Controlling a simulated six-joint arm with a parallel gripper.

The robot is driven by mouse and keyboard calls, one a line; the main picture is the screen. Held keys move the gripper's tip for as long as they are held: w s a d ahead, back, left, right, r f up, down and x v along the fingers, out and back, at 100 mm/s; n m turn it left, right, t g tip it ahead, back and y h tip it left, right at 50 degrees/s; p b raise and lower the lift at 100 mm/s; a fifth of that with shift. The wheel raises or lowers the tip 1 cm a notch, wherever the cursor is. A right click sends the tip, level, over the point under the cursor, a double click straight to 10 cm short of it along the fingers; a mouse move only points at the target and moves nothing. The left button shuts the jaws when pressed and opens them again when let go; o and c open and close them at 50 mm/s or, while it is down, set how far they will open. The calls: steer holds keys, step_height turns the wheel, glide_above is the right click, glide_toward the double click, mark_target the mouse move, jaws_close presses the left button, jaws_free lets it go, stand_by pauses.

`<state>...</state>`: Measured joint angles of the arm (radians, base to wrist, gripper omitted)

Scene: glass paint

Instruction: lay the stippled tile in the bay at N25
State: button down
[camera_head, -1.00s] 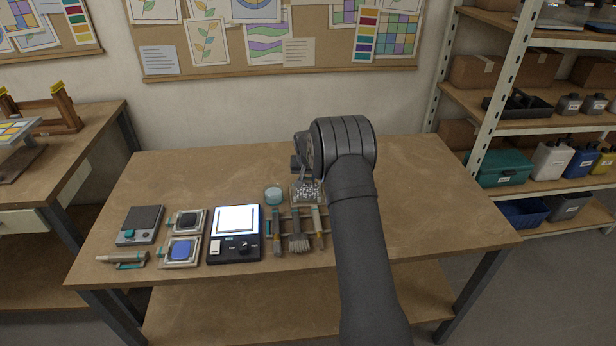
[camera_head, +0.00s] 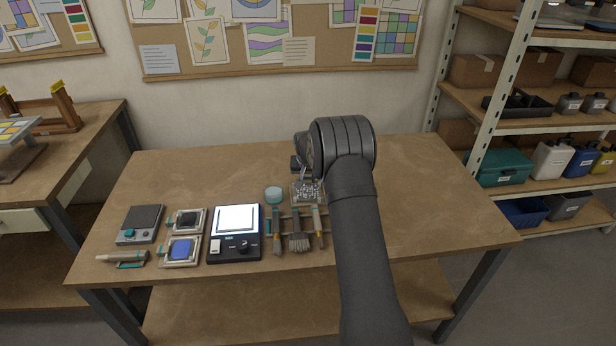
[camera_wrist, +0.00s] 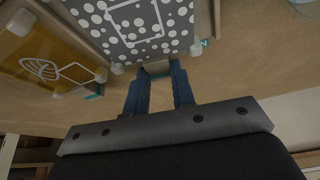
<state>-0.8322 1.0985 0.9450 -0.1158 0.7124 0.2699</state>
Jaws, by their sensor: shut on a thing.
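The stippled tile (camera_wrist: 140,22) is dark grey with white dots and a pale square outline. In the wrist view it lies flat just beyond my fingertips, with pale corner pieces around it. In the head view the tile (camera_head: 308,187) shows beneath my wrist, behind the brushes and partly covered by my arm. My gripper (camera_wrist: 160,75) has its two blue fingers at the tile's near edge, shut on it with a small gap between them; the exact contact is hard to see. No N25 label is readable, and the bay cannot be picked out.
An amber tile (camera_wrist: 55,62) with a white drawing lies beside the stippled one. In the head view, brushes (camera_head: 298,232), a round teal-lidded jar (camera_head: 273,194) and a lit panel (camera_head: 236,222) stand left of my arm. The table (camera_head: 430,200) is clear at right.

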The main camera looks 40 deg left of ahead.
steer(key=shift+f, duration=0.1)
steer(key=c, duration=1.1)
jaws_free()
steer(key=shift+c, duration=0.2)
steer(key=v, duration=1.7)
steer(key=shift+r, duration=0.25)
steer(key=x, duration=1.7)
steer(key=shift+f, duration=0.25)
